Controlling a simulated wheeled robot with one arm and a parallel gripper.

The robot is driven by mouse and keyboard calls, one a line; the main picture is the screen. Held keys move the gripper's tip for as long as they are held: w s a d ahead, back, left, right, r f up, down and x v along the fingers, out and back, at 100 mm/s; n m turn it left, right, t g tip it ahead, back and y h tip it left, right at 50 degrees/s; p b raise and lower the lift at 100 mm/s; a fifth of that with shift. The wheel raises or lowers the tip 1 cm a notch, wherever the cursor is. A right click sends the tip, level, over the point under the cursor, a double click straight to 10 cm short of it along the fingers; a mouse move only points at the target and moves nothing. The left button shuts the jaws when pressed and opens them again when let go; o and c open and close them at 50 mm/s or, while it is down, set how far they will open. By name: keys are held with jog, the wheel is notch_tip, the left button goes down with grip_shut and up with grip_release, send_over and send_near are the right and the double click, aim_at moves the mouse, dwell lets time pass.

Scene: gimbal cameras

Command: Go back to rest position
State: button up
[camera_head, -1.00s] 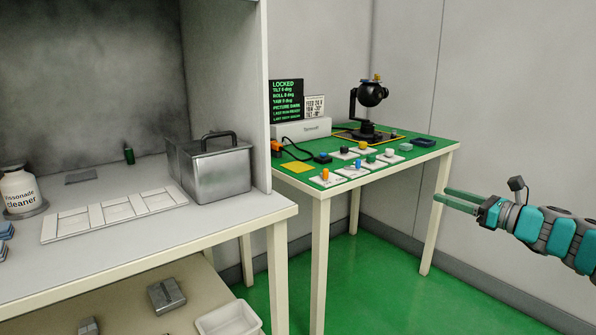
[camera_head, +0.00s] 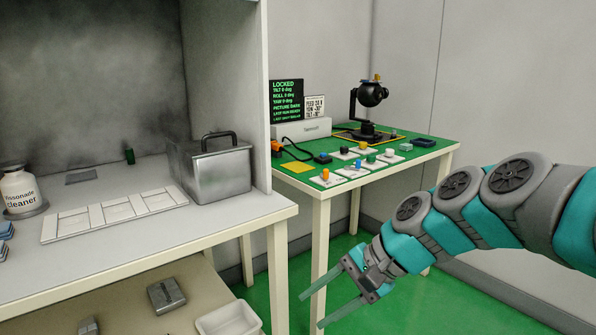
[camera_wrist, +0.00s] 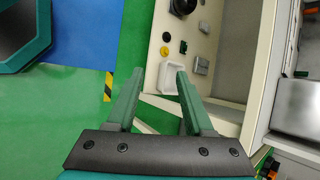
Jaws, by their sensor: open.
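My gripper (camera_head: 332,300) is open and empty at the lower right of the head view, low in front of the green-topped table (camera_head: 425,158). Its two green fingers point down and to the left, apart from each other. In the wrist view the open fingers (camera_wrist: 160,95) reach forward with nothing between them. Below them are green floor and part of a pale shelf with a white tray (camera_wrist: 175,78). My arm comes in from the right edge of the head view and hides part of the table's right leg.
A black gimbal camera (camera_head: 372,95) and a dark screen (camera_head: 286,98) stand on the green table. At left a bench (camera_head: 130,235) holds a metal box (camera_head: 210,172), a white tray (camera_head: 112,214) and a cleaner bottle (camera_head: 18,188). Green floor lies between bench and table.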

jog(key=s+d+f+n+g+h, duration=0.1)
jog(key=s+d+f+n+h, duration=0.3)
jog(key=s, duration=0.7)
jog(key=s+d+f+n+g+h, duration=0.2)
jog(key=s+d+f+n+h, duration=0.2)
jog(key=s+d+f, duration=0.3)
jog(key=s+f, duration=0.1)
jog(key=s, duration=0.2)
jog(key=shift+s, duration=0.4)
